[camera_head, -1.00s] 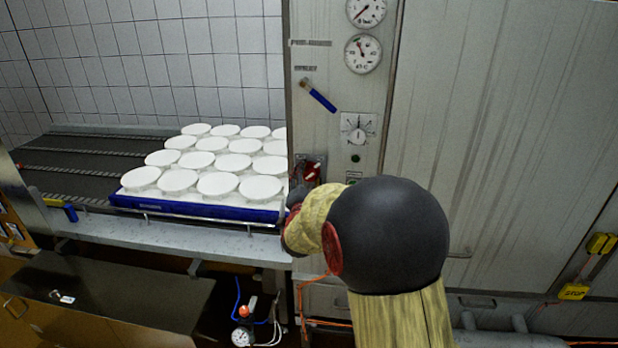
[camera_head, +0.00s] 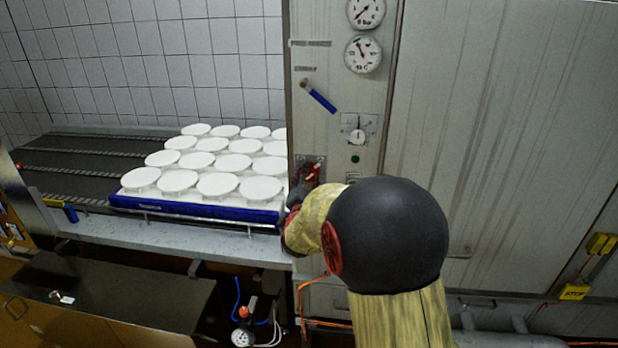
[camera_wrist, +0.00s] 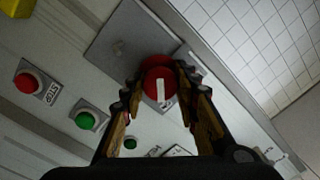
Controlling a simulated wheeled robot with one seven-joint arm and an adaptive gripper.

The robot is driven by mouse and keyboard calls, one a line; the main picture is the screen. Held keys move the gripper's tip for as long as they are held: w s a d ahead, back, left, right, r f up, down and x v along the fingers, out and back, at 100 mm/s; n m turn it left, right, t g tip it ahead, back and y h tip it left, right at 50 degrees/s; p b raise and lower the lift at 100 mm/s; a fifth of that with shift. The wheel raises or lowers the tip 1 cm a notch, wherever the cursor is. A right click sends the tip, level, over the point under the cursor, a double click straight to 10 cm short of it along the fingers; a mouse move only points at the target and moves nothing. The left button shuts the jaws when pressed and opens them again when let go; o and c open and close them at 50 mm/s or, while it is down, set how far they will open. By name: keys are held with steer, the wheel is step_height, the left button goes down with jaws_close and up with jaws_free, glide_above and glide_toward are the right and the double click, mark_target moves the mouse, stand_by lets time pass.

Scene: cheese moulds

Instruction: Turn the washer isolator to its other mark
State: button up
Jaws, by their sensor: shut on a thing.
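The washer isolator is a round red knob (camera_wrist: 155,68) with a white bar, set on a grey plate (camera_wrist: 122,48) in the wrist view. The white bar points almost straight up and down in that picture. My gripper (camera_wrist: 158,84) is shut on the knob, with one finger on each side of it. In the head view the isolator (camera_head: 312,171) shows as a small red patch low on the steel control panel (camera_head: 335,135). There my arm hides most of the gripper. The isolator's marks cannot be read.
A red button (camera_wrist: 30,82) and a green button (camera_wrist: 86,119) sit beside the isolator. A blue-handled lever (camera_head: 319,97), a dial (camera_head: 358,128) and gauges (camera_head: 363,54) are above it. A blue tray (camera_head: 200,206) of white moulds stands close to the left on a conveyor.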

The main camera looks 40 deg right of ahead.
steer(key=shift+n, duration=0.4)
steer(key=shift+c, duration=0.4)
steer(key=n, duration=0.3)
steer(key=shift+r+n, duration=0.15)
steer(key=shift+n, duration=0.15)
steer(key=n+p, duration=0.2)
steer(key=n, duration=0.2)
steer(key=shift+r+g, duration=0.1)
steer(key=shift+g, duration=0.2)
steer(key=n+p, duration=0.2)
steer(key=n, duration=0.2)
steer(key=shift+n, duration=0.3)
steer(key=n+p, duration=0.3)
steer(key=n, duration=0.1)
steer(key=shift+g, duration=0.3)
steer(key=o, duration=1.1)
steer(key=shift+w, duration=0.1)
steer(key=shift+o, duration=0.3)
steer(key=shift+f, duration=0.2)
